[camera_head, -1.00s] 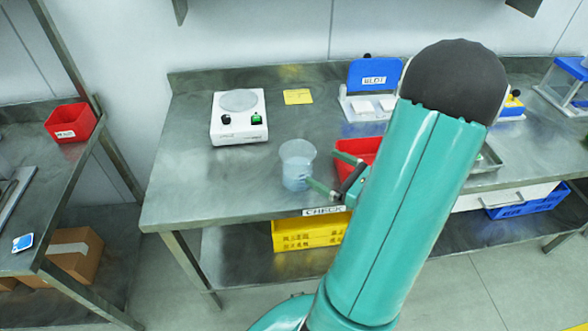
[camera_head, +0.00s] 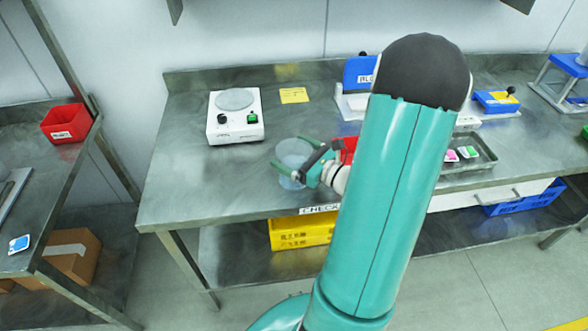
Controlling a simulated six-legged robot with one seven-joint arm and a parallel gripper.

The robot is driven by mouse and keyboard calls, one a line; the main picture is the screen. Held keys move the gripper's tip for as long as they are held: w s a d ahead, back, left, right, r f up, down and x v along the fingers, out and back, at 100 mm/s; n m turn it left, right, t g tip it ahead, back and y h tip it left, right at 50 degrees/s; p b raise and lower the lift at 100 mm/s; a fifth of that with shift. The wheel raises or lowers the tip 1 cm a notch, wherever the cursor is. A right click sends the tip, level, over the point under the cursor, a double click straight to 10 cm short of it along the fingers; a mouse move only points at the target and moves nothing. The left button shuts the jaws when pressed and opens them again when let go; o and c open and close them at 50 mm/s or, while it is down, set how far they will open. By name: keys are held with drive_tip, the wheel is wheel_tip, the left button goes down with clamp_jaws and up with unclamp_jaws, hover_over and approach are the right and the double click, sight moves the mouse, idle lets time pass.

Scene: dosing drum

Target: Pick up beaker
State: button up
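The clear beaker (camera_head: 290,150) with pale bluish contents stands upright on the steel bench, left of my arm. My gripper (camera_head: 290,156) is at the beaker, with its green fingers apart. One finger lies near the far right of the rim and the other across the front of the beaker. The fingers appear to be around it; I cannot tell whether they touch the glass. The gripper and fingers hide part of the beaker's right side.
A white hotplate stirrer (camera_head: 236,117) stands behind left, with a yellow note (camera_head: 294,95) beside it. A red bin (camera_head: 349,149) is close right of my gripper, partly hidden by my arm. A metal tray (camera_head: 478,160) lies further right. The bench's left front is clear.

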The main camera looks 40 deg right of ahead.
drive_tip(key=c, duration=1.9)
